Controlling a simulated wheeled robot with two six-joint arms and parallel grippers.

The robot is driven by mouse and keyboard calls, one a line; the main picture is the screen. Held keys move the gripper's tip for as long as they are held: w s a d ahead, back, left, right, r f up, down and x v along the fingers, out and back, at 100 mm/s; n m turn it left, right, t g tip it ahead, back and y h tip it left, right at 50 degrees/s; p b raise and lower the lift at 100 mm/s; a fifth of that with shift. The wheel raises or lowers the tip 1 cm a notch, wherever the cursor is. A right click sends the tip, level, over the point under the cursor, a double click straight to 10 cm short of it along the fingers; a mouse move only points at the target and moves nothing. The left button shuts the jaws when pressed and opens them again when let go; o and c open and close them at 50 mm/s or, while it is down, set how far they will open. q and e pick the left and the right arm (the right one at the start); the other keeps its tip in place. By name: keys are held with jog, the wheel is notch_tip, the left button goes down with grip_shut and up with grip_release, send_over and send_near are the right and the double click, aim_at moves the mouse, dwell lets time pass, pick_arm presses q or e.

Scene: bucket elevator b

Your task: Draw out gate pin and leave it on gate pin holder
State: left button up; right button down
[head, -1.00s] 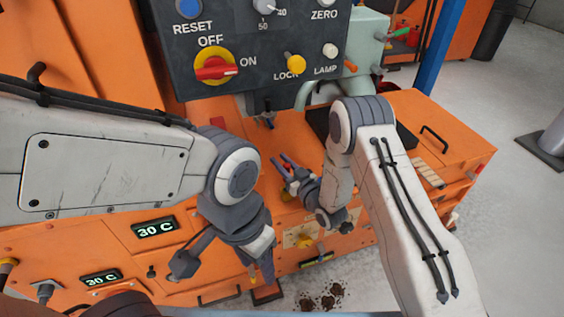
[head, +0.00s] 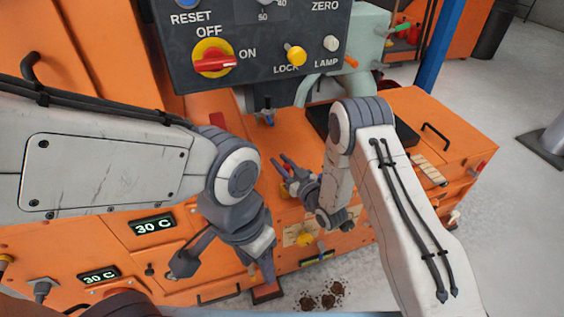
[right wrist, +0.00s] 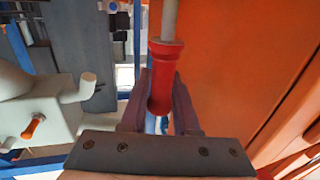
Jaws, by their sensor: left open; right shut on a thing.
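A red handle (right wrist: 164,75) with a light grey rod (right wrist: 169,20) rising from it shows in the right wrist view; it looks like the gate pin. My right gripper (right wrist: 160,100) is shut on this red handle, one finger on each side. In the head view my right gripper (head: 280,165) is in front of the orange machine, below the control panel; the pin is too small to make out there. My left gripper (head: 263,270) is open and empty, low in front of the machine. I cannot pick out the gate pin holder with certainty.
The dark control panel (head: 260,45) with a red switch (head: 213,62) and yellow knob (head: 296,55) hangs above my grippers. A pale green housing (head: 357,40) stands to its right. An orange ledge (head: 445,120) with a handle lies at right. Grey floor is open beyond.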

jog(key=shift+f+b, duration=1.1)
jog(key=shift+f, duration=0.35)
jog(key=c, duration=0.6)
grip_release()
jog(key=p+v, duration=0.1)
jog(key=v, duration=0.9)
jog(key=shift+s+d+r, duration=0.1)
jog(key=shift+s+d, duration=0.05)
jog(key=shift+d, duration=0.05)
